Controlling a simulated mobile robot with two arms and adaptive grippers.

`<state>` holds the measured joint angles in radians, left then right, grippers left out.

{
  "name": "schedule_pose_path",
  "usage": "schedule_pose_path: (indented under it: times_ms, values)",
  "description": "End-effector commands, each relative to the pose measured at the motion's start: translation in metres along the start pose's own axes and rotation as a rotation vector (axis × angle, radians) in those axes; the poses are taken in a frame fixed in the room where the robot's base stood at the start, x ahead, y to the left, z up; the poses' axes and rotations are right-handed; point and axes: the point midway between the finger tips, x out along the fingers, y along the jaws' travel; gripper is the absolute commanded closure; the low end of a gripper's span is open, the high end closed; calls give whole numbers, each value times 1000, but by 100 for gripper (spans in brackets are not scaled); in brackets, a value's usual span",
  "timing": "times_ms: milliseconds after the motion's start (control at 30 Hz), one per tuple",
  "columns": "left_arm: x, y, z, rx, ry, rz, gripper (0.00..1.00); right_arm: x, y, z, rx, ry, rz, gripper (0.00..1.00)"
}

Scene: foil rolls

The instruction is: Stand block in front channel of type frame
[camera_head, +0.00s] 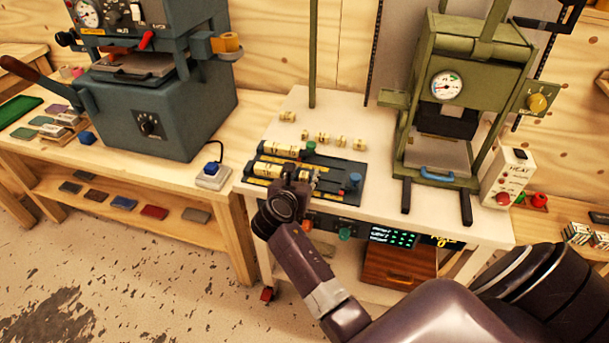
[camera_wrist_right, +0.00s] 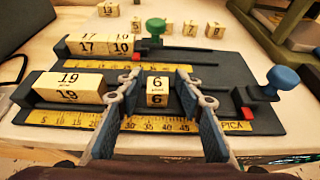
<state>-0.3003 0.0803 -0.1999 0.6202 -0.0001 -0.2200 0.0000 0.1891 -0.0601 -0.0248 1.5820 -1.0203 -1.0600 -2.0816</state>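The dark type frame (camera_wrist_right: 245,115) lies on the white bench, with two channels and yellow rulers. It also shows in the head view (camera_head: 335,195). A small wooden block marked 6 (camera_wrist_right: 158,92) is upright at the front channel, right of a longer block marked 19 (camera_wrist_right: 70,87), with a gap between them. Blocks marked 17 and 10 (camera_wrist_right: 100,46) are in the rear channel. My right gripper (camera_wrist_right: 157,78) is open, its fingers on either side of the 6 block with gaps visible. In the head view the right gripper (camera_head: 292,178) hides part of the frame. My left gripper is not in view.
Several loose number blocks (camera_head: 338,141) stand on the bench behind the frame. A green knob (camera_wrist_right: 156,27) and a blue knob (camera_wrist_right: 281,78) rise from the frame. A green press (camera_head: 465,75) stands to the right, a blue-grey press (camera_head: 160,100) to the left.

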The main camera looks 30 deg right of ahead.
Motion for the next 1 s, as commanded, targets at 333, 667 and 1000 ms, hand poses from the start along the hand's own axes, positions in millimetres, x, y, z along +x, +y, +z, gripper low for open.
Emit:
schedule_pose_path:
  times_ms: [333,667,1000]
  values:
    - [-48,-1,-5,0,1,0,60,-53,1,4,-4,3,2,66]
    - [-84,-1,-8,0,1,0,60,-102,0,4,-1,-2,2,66]
    - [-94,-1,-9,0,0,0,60,-120,1,2,2,-4,3,66]
